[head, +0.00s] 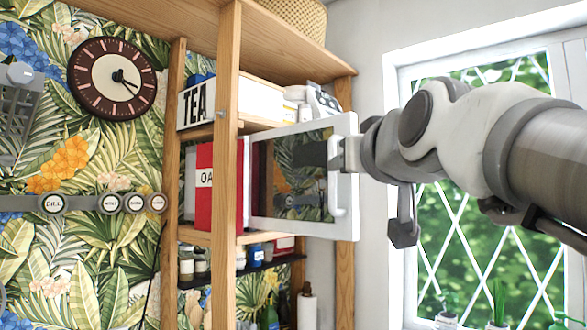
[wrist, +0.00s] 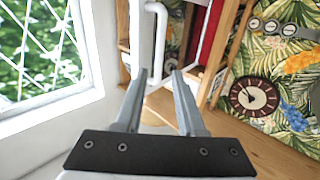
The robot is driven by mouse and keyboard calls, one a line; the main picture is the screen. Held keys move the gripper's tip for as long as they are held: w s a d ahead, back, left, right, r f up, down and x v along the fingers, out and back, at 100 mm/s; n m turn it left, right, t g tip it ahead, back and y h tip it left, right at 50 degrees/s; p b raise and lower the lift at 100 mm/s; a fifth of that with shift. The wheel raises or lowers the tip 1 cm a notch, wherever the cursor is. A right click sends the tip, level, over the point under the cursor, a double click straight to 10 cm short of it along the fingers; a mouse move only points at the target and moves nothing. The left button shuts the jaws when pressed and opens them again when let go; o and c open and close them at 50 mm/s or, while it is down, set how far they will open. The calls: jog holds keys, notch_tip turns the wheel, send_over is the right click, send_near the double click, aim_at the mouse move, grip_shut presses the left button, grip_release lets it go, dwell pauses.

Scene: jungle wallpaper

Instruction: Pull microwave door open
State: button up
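The microwave door (head: 257,190) has a white frame and dark, reflective glass. Its right edge looks nearer to me than its left, so it seems to stand out at an angle from the shelf. The microwave's body is mostly hidden behind it. The white bar handle (head: 337,195) runs up the door's right side. My gripper (head: 338,153) is at the handle's upper part. In the wrist view, my gripper (wrist: 159,72) has its two fingers apart, with the handle (wrist: 160,35) at or just beyond the gap between the tips. I cannot tell whether they touch it.
A wooden shelf post (head: 228,120) stands left of the door, beside a red box (head: 204,185). A white TEA box (head: 195,103) is above. Jars and bottles (head: 268,315) sit below. A window (head: 480,230) is to the right. A clock (head: 112,79) hangs on the leafy wall.

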jog(key=s, duration=0.7)
jog(key=shift+s+d+b, duration=0.3)
jog(key=shift+d+b, duration=0.05)
jog(key=shift+b, duration=0.1)
notch_tip(320, 180, down, 25)
jog(key=d+g+h, duration=0.1)
jog(key=d+g, duration=0.1)
jog(key=g, duration=0.5)
jog(key=s+f+g, duration=0.2)
jog(key=s+f, duration=0.2)
jog(key=f, duration=0.5)
jog(key=s+d+f+m+g, duration=0.1)
jog(key=s+f+g, duration=0.2)
jog(key=f, duration=0.6)
jog(key=shift+s+d+f+h, duration=0.15)
jog(key=shift+s+f+h, duration=0.2)
jog(key=shift+s, duration=0.8)
jog(key=shift+d+r, duration=0.1)
